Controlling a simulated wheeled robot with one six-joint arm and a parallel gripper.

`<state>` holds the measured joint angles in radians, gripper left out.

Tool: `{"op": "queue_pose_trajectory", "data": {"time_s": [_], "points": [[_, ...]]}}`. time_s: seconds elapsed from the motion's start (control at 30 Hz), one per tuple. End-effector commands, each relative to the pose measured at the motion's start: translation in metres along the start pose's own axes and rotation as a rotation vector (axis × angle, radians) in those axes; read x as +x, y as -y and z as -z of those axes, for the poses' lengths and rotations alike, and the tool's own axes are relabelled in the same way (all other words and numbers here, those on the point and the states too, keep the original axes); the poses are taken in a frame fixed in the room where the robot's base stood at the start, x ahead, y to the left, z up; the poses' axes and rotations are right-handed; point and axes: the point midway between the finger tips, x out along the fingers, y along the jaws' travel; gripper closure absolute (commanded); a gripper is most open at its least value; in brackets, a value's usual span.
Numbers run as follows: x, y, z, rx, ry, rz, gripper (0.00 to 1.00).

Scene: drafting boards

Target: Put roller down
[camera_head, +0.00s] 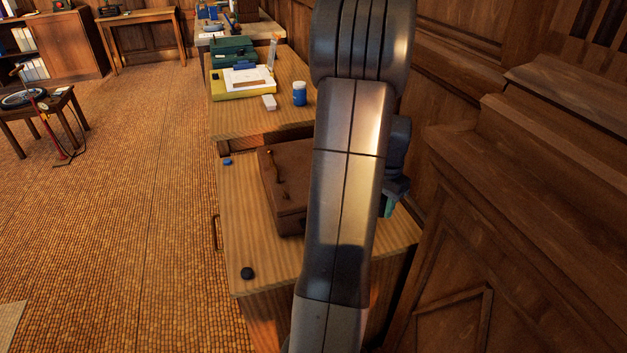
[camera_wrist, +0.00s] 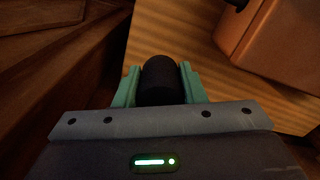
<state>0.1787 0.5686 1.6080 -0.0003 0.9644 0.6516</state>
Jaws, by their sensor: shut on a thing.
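My gripper (camera_wrist: 157,88) is shut on a dark, rounded roller (camera_wrist: 160,76), which shows between the green fingers in the wrist view. Beyond the roller is the wooden top of a cabinet (camera_wrist: 190,50); I cannot tell whether the roller touches it. In the head view my arm covers much of the cabinet top (camera_head: 245,215). There, only a bit of my gripper's green finger (camera_head: 389,206) shows at the cabinet's right side, near the wall, and the roller is hidden.
A brown case (camera_head: 285,190) lies on the cabinet top, left of my gripper. A small black round object (camera_head: 247,273) and a small blue block (camera_head: 227,162) lie near the left edge. Wood panelling (camera_head: 500,200) stands close on the right. The front left of the top is mostly clear.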

Motion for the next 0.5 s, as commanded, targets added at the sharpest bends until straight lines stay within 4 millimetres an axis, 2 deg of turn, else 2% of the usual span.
{"op": "queue_pose_trajectory", "data": {"time_s": [0.13,0.33,0.5], "points": [[0.013,0.000,-0.001,0.000,0.003,-0.002,0.87],[0.051,-0.001,-0.001,0.000,0.003,-0.003,0.87],[0.065,0.000,0.000,0.000,0.001,-0.001,0.87]]}}
